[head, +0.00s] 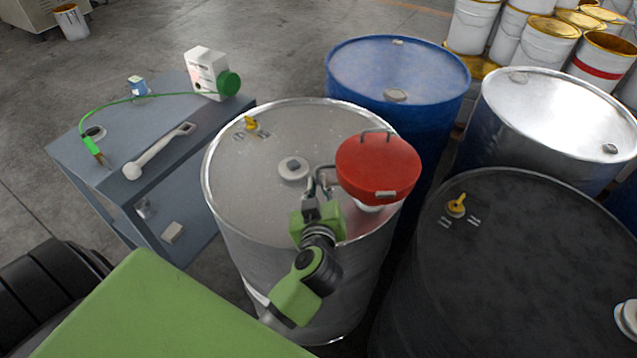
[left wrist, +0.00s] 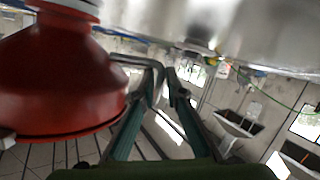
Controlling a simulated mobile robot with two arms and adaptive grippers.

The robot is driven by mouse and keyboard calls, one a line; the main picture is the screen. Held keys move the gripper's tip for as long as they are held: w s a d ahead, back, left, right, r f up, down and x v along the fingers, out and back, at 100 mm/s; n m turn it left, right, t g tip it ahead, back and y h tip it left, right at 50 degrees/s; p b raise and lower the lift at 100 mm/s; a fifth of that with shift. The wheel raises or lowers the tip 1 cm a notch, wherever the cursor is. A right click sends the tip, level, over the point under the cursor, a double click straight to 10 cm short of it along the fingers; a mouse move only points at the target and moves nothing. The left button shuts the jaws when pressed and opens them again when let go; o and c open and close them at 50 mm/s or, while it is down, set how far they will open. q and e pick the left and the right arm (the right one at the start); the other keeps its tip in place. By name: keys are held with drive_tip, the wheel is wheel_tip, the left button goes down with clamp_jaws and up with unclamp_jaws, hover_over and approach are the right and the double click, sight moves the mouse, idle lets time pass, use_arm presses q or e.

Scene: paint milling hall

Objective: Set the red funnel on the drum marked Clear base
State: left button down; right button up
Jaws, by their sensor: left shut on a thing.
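The red funnel (head: 378,172) has a wide round top, wire handles and a white lower end. My left gripper (head: 320,188) is shut on a bent wire handle at its left side. In the head view the funnel overlaps the right part of a silver drum's (head: 255,190) top. Whether it touches the drum, I cannot tell. In the left wrist view the funnel (left wrist: 60,75) fills the left side, upside down, and the gripper fingers (left wrist: 160,85) close on the handle. No drum marking is readable, so I cannot tell which is Clear base. My right gripper is out of view.
A blue drum (head: 400,70), another silver drum (head: 550,100) and a black drum (head: 520,260) stand close around. The silver drum has a grey cap (head: 293,168) and a yellow fitting (head: 250,123).

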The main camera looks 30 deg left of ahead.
use_arm(q)
drive_tip(key=shift+f, duration=0.1)
drive_tip(key=c, duration=2)
unclamp_jaws()
drive_tip(key=shift+f, duration=0.15)
drive_tip(key=shift+s, duration=0.1)
drive_tip(key=v, duration=1.2)
drive_tip(key=shift+p+v, duration=1.15)
drive_tip(key=shift+v, duration=1.35)
